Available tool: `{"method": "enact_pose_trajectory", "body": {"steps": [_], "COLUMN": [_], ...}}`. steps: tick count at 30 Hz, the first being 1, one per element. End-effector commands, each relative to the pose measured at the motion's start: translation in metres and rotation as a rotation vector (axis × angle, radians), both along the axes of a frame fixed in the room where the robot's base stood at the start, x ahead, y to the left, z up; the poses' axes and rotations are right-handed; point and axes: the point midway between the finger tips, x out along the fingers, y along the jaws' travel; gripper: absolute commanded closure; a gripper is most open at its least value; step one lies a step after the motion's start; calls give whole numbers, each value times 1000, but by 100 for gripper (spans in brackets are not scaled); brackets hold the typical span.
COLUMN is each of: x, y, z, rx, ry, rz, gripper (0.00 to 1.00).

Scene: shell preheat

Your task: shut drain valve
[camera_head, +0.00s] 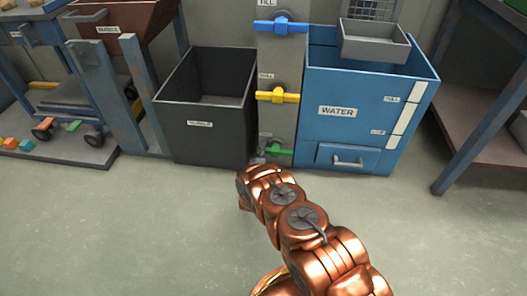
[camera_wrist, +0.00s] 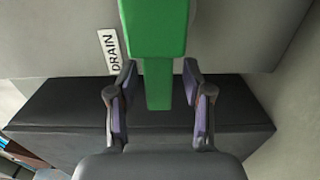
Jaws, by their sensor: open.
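The drain valve has a green handle (camera_head: 279,151) low on the grey column, and it looks roughly crosswise in the head view. In the wrist view the green handle (camera_wrist: 157,30) comes down from the top edge and narrows toward its end, beside a white DRAIN label (camera_wrist: 109,52). My gripper (camera_wrist: 159,72) is open, with one finger on each side of the handle's narrow part. Gaps show between the handle and both fingers. In the head view my copper arm reaches toward the column's foot, and my fingers cannot be made out there.
Above the drain valve are a yellow valve (camera_head: 277,96) and a blue valve (camera_head: 280,27). A dark bin (camera_head: 205,124) stands left of the column, and a blue WATER tank (camera_head: 338,128) with a drawer stands right. The floor in front is clear.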

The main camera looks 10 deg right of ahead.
Motion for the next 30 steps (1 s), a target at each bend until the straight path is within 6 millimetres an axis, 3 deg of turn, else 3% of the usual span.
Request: {"method": "enact_pose_trajectory", "body": {"steps": [8,30], "x": [-11,-104], "y": [6,36], "z": [1,0], "rx": [1,1], "ry": [-3,2], "rz": [2,2], "gripper": [50,50]}}
